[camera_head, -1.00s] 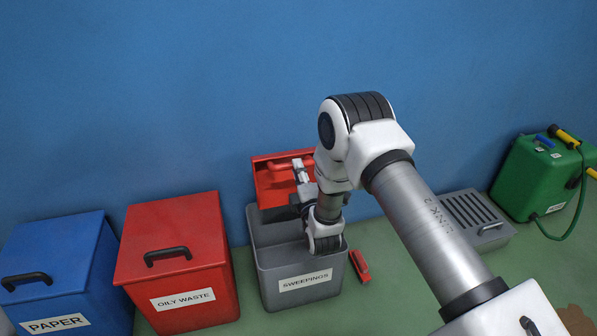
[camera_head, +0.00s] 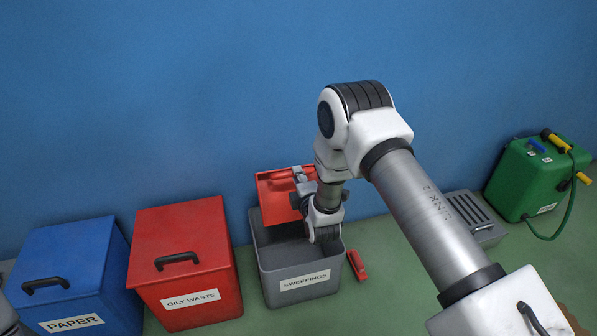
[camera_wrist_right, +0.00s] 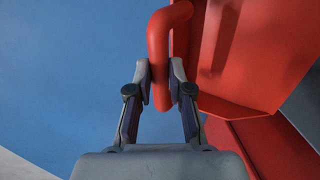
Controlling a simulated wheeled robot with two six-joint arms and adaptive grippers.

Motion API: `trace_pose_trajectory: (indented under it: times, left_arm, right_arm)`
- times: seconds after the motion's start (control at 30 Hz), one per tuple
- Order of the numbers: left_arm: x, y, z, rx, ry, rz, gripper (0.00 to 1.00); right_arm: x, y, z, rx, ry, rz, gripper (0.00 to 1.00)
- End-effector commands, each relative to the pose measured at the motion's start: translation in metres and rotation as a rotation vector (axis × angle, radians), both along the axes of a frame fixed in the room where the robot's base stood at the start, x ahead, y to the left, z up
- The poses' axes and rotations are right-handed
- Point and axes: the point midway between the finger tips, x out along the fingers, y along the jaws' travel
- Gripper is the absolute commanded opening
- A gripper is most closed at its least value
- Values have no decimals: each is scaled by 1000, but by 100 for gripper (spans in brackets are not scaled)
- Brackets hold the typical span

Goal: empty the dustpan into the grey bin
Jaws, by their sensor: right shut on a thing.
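The red dustpan (camera_head: 275,206) is held steeply tilted above the back of the open grey bin (camera_head: 300,262), which is labelled SWEEPINGS. My right gripper (camera_head: 299,180) is shut on the dustpan's handle. The right wrist view shows the two fingertips (camera_wrist_right: 160,75) on either side of the red tube handle, with the dustpan's pan (camera_wrist_right: 245,55) to the right. I see no sweepings in the pan or falling. My right wrist hides part of the bin's opening and the inside is shaded. My left gripper is not in view.
A red OILY WASTE bin (camera_head: 190,275) and a blue PAPER bin (camera_head: 75,265) stand to the left, lids shut. A small red object (camera_head: 357,265) lies right of the grey bin. A grey slotted box (camera_head: 470,215) and green container (camera_head: 530,180) stand right. The blue wall is close behind.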

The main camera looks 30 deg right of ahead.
Motion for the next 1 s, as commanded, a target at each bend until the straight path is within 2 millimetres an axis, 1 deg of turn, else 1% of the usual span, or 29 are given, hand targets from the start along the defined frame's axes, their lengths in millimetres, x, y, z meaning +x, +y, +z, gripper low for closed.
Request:
trace_pose_trajectory:
  times: [0.03,1.0]
  left_arm:
    - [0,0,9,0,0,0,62]
    - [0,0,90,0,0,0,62]
  right_arm:
    - [0,0,6,3,14,0,0]
    - [0,0,24,76,347,-1,0]
